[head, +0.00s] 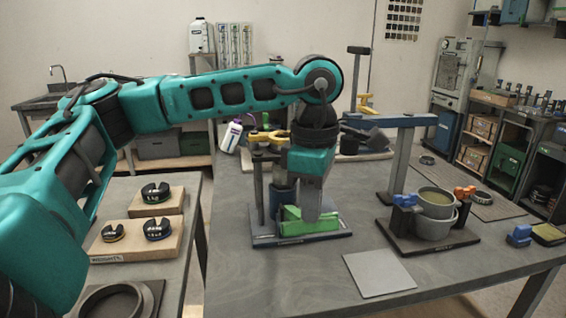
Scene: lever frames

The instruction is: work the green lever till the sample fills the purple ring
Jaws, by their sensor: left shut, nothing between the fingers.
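The green lever (310,227) is low on a dark base plate (262,238) on the grey table. My left arm reaches over it from the left. My left gripper (312,212) points down at the green lever and is shut with nothing held. Its tip is at or just above the lever; I cannot tell whether they touch. The gripper and arm hide part of the frame behind, where a blue cylinder (281,200) shows. I cannot make out a purple ring or the sample. My right gripper is not in view.
To the right, a post with a blue bar (390,120) stands near a grey pot (436,203) on a dark base. A flat grey plate (380,273) lies in front. Wooden blocks (138,240) with black rings are left.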

